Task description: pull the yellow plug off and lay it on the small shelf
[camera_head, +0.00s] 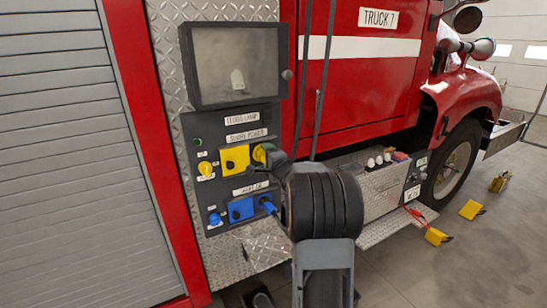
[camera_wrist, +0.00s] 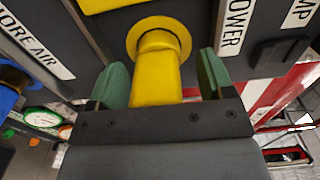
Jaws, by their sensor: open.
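The yellow plug (camera_wrist: 156,75) sits in a round yellow collar on the dark panel. It lies between the two green fingertips of my gripper (camera_wrist: 160,80). The gripper is open, with a gap showing on each side of the plug. In the head view the plug (camera_head: 259,154) shows beside the yellow socket box (camera_head: 236,158), partly hidden by my gripper (camera_head: 268,156). A diamond-plate ledge (camera_head: 235,256) runs below the panel, partly hidden by my arm; I cannot tell whether it is the small shelf.
A blue socket box (camera_head: 240,209) with a blue plug (camera_head: 267,203) is just below. A yellow knob (camera_head: 205,170) and a blue knob (camera_head: 214,219) are to the left. A glass-fronted box (camera_head: 235,64) is above. Yellow chocks (camera_head: 471,209) lie on the floor at right.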

